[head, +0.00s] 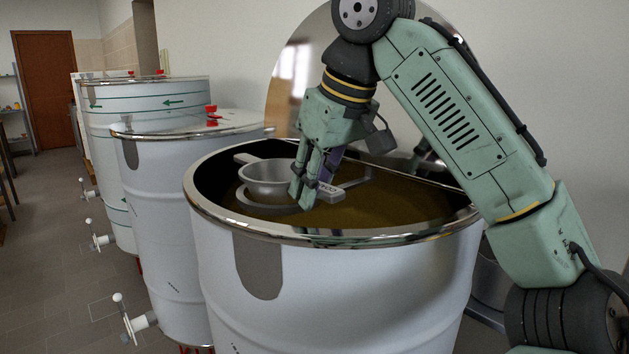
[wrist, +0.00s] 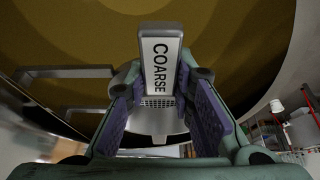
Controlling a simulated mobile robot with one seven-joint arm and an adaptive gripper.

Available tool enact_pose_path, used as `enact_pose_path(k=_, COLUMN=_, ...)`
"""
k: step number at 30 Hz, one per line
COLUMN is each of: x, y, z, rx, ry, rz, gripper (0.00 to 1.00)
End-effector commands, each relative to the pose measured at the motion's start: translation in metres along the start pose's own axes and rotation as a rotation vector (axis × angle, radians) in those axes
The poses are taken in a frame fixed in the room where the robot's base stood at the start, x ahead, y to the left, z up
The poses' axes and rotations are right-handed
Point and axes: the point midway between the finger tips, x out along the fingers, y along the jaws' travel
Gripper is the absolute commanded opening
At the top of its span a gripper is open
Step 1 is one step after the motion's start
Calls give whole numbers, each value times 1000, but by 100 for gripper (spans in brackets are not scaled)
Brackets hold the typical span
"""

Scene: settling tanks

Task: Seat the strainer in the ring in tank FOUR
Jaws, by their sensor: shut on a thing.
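The strainer (head: 262,179) is a grey metal bowl with a flat handle, inside the rim of the open tank (head: 330,290). My gripper (head: 312,190) is shut on its handle (head: 329,191). In the wrist view the handle (wrist: 160,62) reads COARSE and stands between my two finger pads (wrist: 165,118). A grey ring (head: 262,207) shows just below the bowl, above brown liquid (head: 390,203). The bowl overlaps the ring in the picture; I cannot tell whether they touch. No number on this tank is readable.
A raised round lid (head: 303,62) stands behind the open tank. Lidded tanks (head: 165,175) with red clips (head: 211,115) stand in a row to the left. Valves (head: 138,322) stick out low. The tank's metal rim (head: 335,240) runs close below my gripper.

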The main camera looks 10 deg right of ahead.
Motion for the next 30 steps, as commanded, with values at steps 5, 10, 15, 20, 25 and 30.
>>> enact_pose_path(k=5, x=5, y=0, z=2, rx=0, ry=1, rz=0, gripper=0)
enact_pose_path(k=10, x=9, y=0, z=4, rx=0, ry=1, rz=-1, gripper=0)
enact_pose_path(k=15, x=9, y=0, z=4, rx=0, ry=0, rz=-1, gripper=29)
enact_pose_path(k=20, x=9, y=0, z=4, rx=0, ry=0, rz=0, gripper=40)
enact_pose_path(k=25, x=9, y=0, z=4, rx=0, ry=0, rz=-1, gripper=46)
enact_pose_path(k=30, x=9, y=0, z=4, rx=0, ry=-1, rz=-1, gripper=46)
